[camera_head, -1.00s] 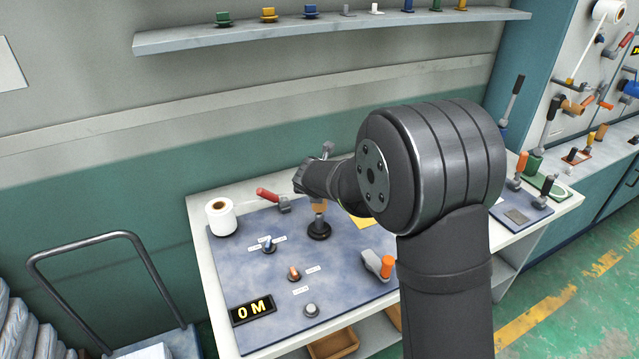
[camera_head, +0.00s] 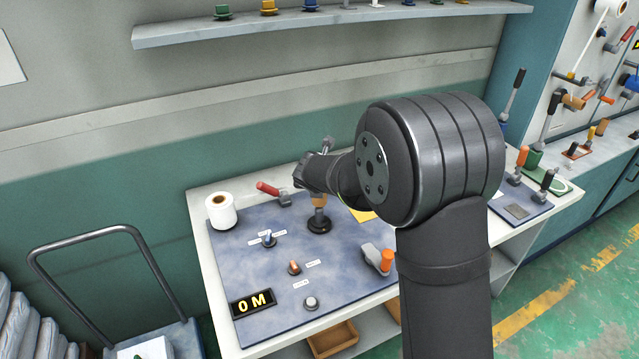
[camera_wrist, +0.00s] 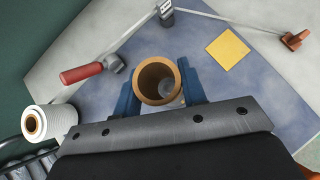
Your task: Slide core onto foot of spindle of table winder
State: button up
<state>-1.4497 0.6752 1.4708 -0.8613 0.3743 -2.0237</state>
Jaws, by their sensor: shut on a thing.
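The core (camera_wrist: 147,79), a brown cardboard tube, is upright between the two blue fingers of my gripper (camera_wrist: 160,92), which is shut on it. In the head view my gripper (camera_head: 318,188) holds the core (camera_head: 319,201) above a round black foot (camera_head: 319,225). A short grey stem of the spindle (camera_head: 318,214) shows between the core's lower end and the foot, so they are apart. In the wrist view something grey shows inside the bore. I cannot tell how far the core is around the spindle.
A white roll (camera_head: 221,212) and a red-handled lever (camera_head: 269,189) stand at the back left of the blue bench top (camera_head: 235,265). An orange-handled crank (camera_head: 384,260) is at the right. Several small knobs and a "0 M" display (camera_head: 254,304) are in front. A yellow sheet (camera_wrist: 228,50) lies flat.

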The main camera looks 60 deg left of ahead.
aim_at(319, 202)
jog(key=shift+f, duration=3.55)
jog(key=o, duration=1.3)
jog(key=v, duration=1.7)
jog(key=shift+d+r, duration=0.15)
jog(key=x, duration=1.7)
